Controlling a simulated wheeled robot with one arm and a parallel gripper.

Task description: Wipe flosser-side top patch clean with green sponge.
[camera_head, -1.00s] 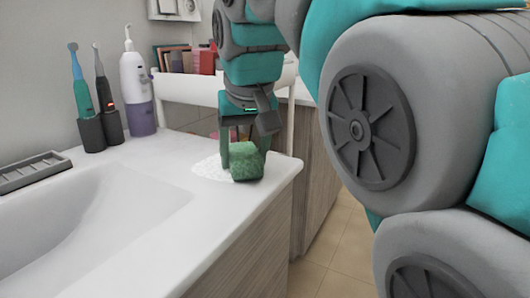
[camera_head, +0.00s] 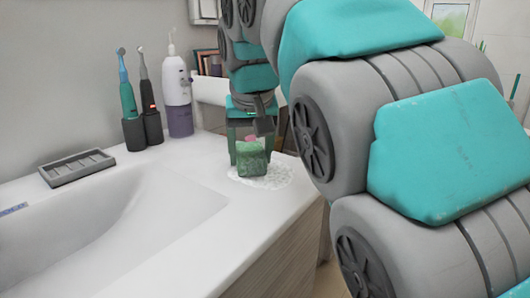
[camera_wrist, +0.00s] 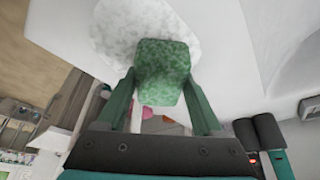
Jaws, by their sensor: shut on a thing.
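The green sponge (camera_head: 251,158) is held between the two fingers of my gripper (camera_head: 250,140). The wrist view also shows the sponge (camera_wrist: 162,72) between my gripper's fingertips (camera_wrist: 162,85). The sponge is at the white speckled patch (camera_head: 268,179) on the counter top near its right corner; I cannot tell how firmly it touches. The patch (camera_wrist: 125,25) spreads around the sponge in the wrist view, and the sponge covers part of it. The white and purple flosser (camera_head: 178,95) stands on the counter behind and left of the patch.
Two electric toothbrushes stand in dark holders (camera_head: 142,131) left of the flosser. A grey soap tray (camera_head: 77,167) lies by the wall. The sink basin (camera_head: 110,225) is at the left. The counter's edge (camera_head: 290,228) runs close to the patch.

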